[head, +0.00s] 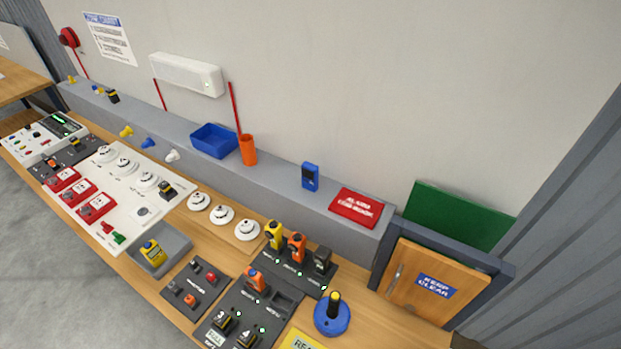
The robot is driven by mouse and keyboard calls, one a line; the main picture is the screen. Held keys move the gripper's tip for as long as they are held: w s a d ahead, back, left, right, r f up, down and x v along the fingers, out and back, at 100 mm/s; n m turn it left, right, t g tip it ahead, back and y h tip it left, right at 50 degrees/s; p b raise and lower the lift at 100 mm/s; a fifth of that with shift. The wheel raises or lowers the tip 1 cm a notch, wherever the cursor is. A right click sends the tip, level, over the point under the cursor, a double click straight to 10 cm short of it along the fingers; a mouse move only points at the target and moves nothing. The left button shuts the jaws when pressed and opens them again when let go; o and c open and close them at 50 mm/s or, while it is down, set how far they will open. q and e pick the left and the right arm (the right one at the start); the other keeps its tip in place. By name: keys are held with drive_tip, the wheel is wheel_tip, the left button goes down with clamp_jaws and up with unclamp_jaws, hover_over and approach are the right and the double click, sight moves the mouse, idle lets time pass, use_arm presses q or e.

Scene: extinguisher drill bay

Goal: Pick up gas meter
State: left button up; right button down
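No label in the head view that I can read names the gas meter, so I cannot tell which device it is. A yellow handheld device with a dark face (152,252) lies in a grey tray (178,243) at the bench's front edge. A blue handheld device with a small screen (310,177) stands upright on the grey ledge. Yellow (274,234), orange (296,246) and black (322,260) devices stand in a dark charging-style rack (283,272). Neither of my grippers is in view.
The wooden bench (394,328) is crowded with panels and round white detectors (222,215). A blue bin (213,141), an orange cup (248,150) and a red sign (356,207) sit on the ledge (285,178). A blue round base with a black-and-yellow handle (332,315) stands at front right.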

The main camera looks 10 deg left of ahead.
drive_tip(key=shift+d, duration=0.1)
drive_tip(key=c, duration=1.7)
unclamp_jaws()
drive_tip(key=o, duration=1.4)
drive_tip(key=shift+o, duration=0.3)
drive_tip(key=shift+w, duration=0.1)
